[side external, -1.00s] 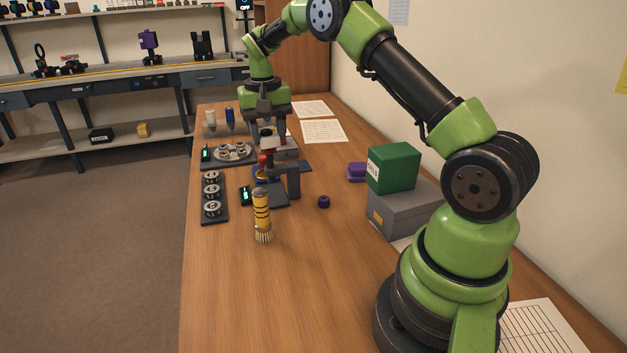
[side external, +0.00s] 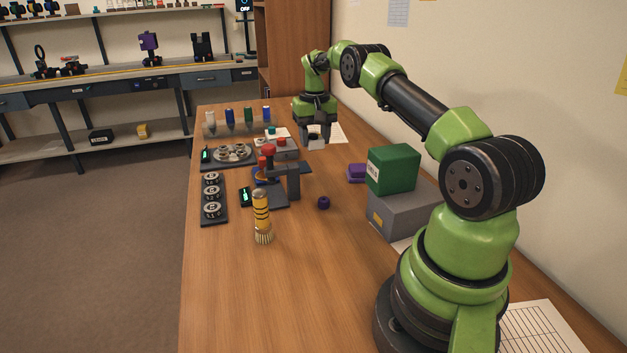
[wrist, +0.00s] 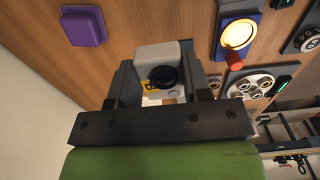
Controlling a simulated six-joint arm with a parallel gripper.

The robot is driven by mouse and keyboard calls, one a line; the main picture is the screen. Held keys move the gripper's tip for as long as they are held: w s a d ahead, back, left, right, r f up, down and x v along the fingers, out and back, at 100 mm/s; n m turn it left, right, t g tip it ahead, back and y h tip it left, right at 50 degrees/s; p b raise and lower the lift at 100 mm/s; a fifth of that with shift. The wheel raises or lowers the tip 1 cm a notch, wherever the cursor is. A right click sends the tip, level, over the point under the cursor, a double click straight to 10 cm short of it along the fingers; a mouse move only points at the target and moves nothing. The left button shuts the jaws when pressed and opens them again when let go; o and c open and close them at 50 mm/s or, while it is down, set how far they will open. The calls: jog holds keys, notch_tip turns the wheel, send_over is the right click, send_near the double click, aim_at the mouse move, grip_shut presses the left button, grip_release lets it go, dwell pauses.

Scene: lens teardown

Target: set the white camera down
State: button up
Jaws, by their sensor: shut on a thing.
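The white camera (wrist: 170,58), with a black round lens and a yellow label, is between the two jaws of my gripper (wrist: 160,80) in the wrist view. My gripper is shut on it. In the side external view, my gripper (side external: 316,134) points down over the far right part of the wooden bench, in front of a paper sheet. The camera is hard to make out there against the pale sheet. I cannot tell how high it is above the bench.
The black stand (side external: 292,178) with a red knob, the tray of discs (side external: 232,152) and several coloured bottles (side external: 248,115) are left of my gripper. A purple block (side external: 357,172), green box (side external: 393,167) and grey case (side external: 400,212) stand nearer, along the right. The front bench is mostly clear.

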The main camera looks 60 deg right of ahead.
aim_at(314, 183)
notch_tip(314, 183, down, 10)
jog(key=shift+f, duration=0.1)
dwell(0.4)
jog(key=shift+f, duration=0.1)
jog(key=o, duration=1)
